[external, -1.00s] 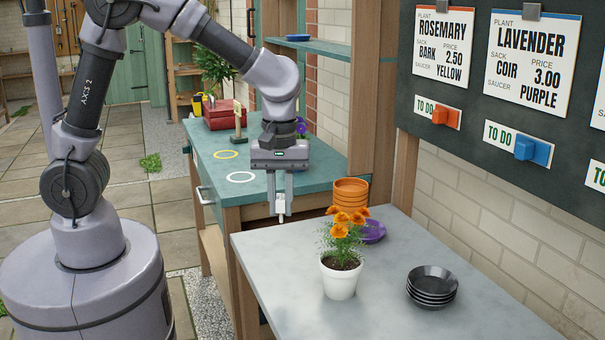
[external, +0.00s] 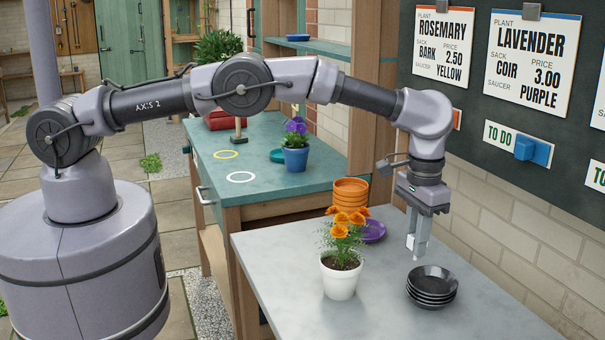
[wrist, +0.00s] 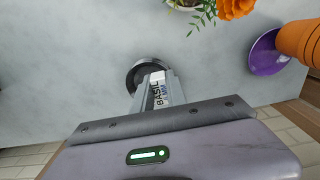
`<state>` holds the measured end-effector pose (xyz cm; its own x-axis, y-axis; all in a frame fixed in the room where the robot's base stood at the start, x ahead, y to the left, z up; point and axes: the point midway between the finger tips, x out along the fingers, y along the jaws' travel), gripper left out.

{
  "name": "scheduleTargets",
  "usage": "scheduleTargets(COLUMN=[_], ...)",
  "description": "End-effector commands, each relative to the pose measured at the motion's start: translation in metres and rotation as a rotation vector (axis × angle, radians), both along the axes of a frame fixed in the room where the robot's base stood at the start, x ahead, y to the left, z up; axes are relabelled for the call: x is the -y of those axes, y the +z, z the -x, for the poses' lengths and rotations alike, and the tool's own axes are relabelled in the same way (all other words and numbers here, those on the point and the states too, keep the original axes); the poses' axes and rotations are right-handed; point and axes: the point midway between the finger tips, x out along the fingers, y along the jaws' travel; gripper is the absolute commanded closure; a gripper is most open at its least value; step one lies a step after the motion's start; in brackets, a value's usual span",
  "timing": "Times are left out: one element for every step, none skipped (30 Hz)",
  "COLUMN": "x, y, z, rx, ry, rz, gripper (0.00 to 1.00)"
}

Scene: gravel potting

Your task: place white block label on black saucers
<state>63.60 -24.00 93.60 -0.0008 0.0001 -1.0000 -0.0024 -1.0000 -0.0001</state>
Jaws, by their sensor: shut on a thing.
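My gripper (external: 416,248) is shut on the white block label (wrist: 159,92), which shows dark lettering that reads BASIL in the wrist view. In the external view the label is mostly hidden between the fingers. The black saucers (external: 432,293) stand in a stack on the grey table. My fingertips are above the stack, toward its back left side, with a gap below them. In the wrist view the saucers (wrist: 136,76) lie beyond the fingers, which partly cover them.
A white pot with orange flowers (external: 341,280) stands left of the saucers. Stacked terracotta pots (external: 351,190) and a purple saucer (external: 374,230) are behind it. The sign board (external: 500,130) hangs on the right. The table's front right is clear.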

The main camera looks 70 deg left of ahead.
Motion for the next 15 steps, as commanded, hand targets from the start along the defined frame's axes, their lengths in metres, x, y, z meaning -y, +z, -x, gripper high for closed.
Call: scheduleTargets(x=[0.000, 0.000, -0.001, -0.001, -0.001, 0.000, 0.000, 0.000, 0.000, 0.000, 0.000, 0.000, 0.000, 0.000, 0.000], y=[-0.013, -0.020, -0.029, -0.035, -0.038, -0.039, -0.038, -0.037, -0.037, -0.036, -0.036, -0.037, -0.038, -0.039, -0.040], z=[0.001, 0.001, 0.000, 0.000, 0.000, 0.000, 0.000, 0.000, 0.000, 0.000, 0.000, 0.000, 0.000, 0.000, 0.000], rx=[-0.002, -0.001, -0.001, -0.001, 0.000, 0.001, 0.001, 0.001, 0.002, 0.001, 0.001, 0.001, 0.001, 0.001, 0.001], ry=[0.000, 0.001, 0.000, 0.001, 0.001, 0.002, 0.002, 0.002, 0.002, 0.002, 0.002, 0.002, 0.002, 0.002, 0.002], rz=[-0.001, 0.000, -0.001, -0.001, -0.001, 0.000, 0.000, 0.000, 0.000, 0.000, 0.000, 0.000, 0.000, 0.000, 0.000], gripper=[1.00, 1.00, 1.00, 1.00, 1.00, 1.00, 1.00, 1.00, 1.00, 1.00, 1.00, 1.00, 1.00, 1.00, 1.00])
